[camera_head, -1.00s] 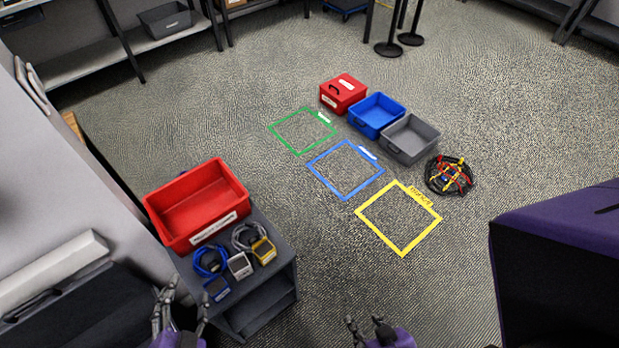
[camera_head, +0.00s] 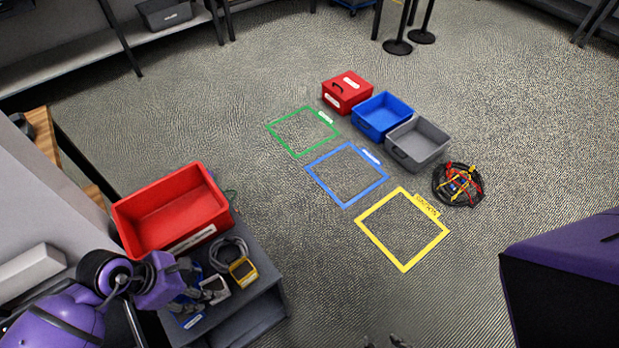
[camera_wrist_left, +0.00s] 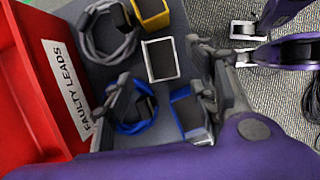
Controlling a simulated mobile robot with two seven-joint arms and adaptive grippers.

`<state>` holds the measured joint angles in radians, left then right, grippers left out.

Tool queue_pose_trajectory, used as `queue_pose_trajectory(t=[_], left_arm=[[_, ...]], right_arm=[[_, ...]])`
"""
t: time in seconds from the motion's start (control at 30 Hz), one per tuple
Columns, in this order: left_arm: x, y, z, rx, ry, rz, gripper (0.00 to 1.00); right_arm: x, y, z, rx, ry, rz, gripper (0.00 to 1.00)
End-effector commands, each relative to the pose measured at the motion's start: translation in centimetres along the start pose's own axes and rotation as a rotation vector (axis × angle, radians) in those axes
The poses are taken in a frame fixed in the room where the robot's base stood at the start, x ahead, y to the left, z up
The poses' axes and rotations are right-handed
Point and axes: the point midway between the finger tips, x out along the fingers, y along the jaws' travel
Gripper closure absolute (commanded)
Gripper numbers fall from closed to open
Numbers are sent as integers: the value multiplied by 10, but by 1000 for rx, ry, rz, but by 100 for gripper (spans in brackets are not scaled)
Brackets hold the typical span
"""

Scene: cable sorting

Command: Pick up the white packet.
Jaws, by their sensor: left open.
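The white packet (camera_head: 215,289) lies on the dark grey cart top (camera_head: 262,300), partly hidden by my left gripper's fingers. In the left wrist view the white packet (camera_wrist_left: 161,58) shows a white rim around a dark face. My left gripper (camera_head: 192,288) hangs above the packets. In the left wrist view its open fingers (camera_wrist_left: 160,85) stand left and right, with the white packet ahead between them and nothing held. Only fingertips of my right gripper (camera_head: 385,342) show at the bottom edge, and whether it is open is unclear.
A yellow packet (camera_head: 242,270) with a grey cable is close beside the white one. A blue packet (camera_wrist_left: 188,112) and blue cable (camera_wrist_left: 135,118) lie under the left fingers. A red bin (camera_head: 185,242) labelled FAULTY LEADS stands behind. Floor bins and taped squares lie farther off.

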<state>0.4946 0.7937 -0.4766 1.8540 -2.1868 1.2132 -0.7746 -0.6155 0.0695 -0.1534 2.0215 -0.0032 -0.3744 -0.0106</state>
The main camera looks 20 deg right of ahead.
Motion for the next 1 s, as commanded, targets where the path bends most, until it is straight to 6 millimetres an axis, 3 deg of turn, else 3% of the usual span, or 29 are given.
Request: queue_pose_trajectory(t=[0.4, 0.67, 1.0], left_arm=[[54, -5, 4, -3, -5, -1, 47], [58, -5, 4, -2, -4, 1, 47], [58, -5, 4, -3, -5, 0, 83]], right_arm=[[0, 1, -7, -3, 11, -1, 60], [1, 1, -4, -4, 4, -1, 60], [0, 2, -4, -4, 5, 0, 60]])
